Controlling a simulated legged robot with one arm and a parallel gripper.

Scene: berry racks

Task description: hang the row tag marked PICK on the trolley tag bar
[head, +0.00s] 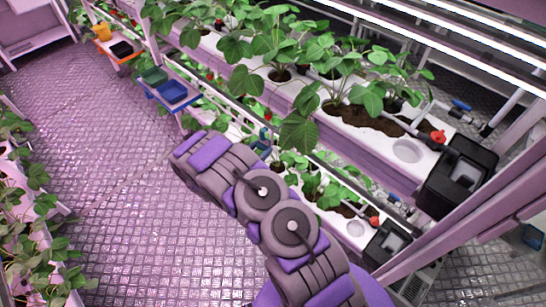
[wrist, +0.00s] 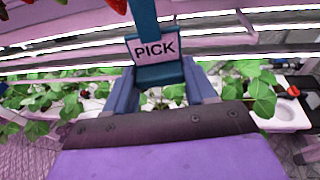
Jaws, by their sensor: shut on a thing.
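The row tag marked PICK (wrist: 155,48) shows in the wrist view: a white label on a teal-blue holder, facing the camera and a little tilted. A teal strip rises from it out of the top of the frame, so its upper end is hidden. My gripper (wrist: 160,75) is shut on the tag's lower part, one blue finger on each side. In the head view my arm reaches over the aisle beside the rack; the tag is not clear there. I cannot make out the trolley tag bar in either view.
Plant racks with strawberry gutters (head: 350,130) run along the right. Black boxes (head: 460,172) stand at the gutter ends. The metal floor (head: 110,170) is clear.

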